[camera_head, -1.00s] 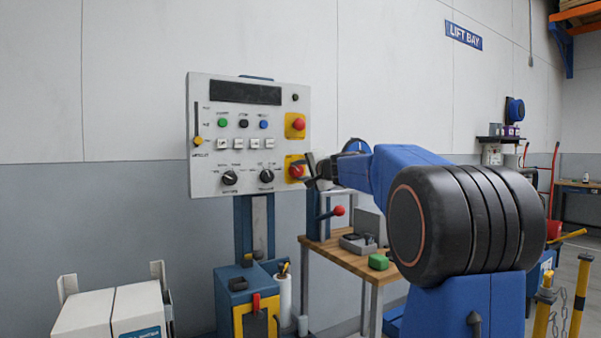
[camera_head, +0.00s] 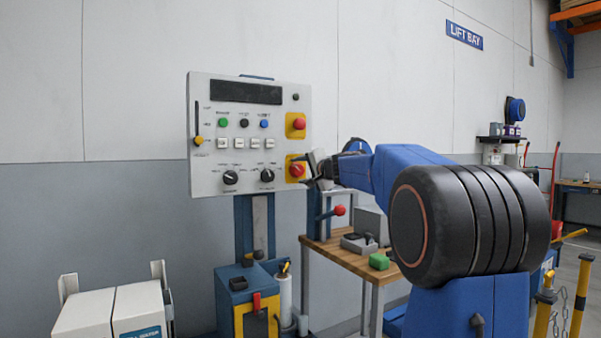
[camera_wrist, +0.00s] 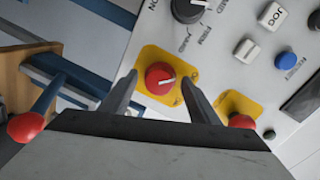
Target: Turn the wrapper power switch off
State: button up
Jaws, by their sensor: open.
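The grey control panel (camera_head: 215,150) stands against the wall. On its lower right is the power switch, a red rotary knob (camera_head: 296,170) on a yellow plate. In the wrist view the red knob (camera_wrist: 160,78) has a white mark line and sits between my two fingers. My gripper (camera_wrist: 158,92) is open, with one finger on each side of the knob and gaps showing. In the head view my gripper (camera_head: 313,166) is just right of the knob, partly over its plate. I cannot tell whether a finger touches the knob.
A red emergency button (camera_head: 298,124) on a yellow plate is above the knob. Two black dials (camera_head: 230,177) are to its left.

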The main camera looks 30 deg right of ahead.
jog(key=s+r, duration=0.1)
jog(key=s, duration=1.6)
jog(key=shift+d+r, duration=0.25)
jog(key=shift+r, duration=0.05)
jog(key=s+a+f+n+g+y, duration=0.1)
jog(key=s+a+f+n+g, duration=0.3)
jog(key=s+a+f, duration=0.5)
jog(key=s+a+f+n+g+y, duration=0.25)
jog(key=s+a+f+n, duration=0.2)
jog(key=a+f, duration=0.75)
jog(key=s+a+f+n+g+h, duration=0.1)
jog(key=s+f+n+g+h, duration=0.3)
jog(key=s+f, duration=1.7)
jog(key=shift+s+a+n+g, duration=0.15)
jog(key=shift+s+n+g, duration=0.2)
jog(key=shift+n+g, duration=0.4)
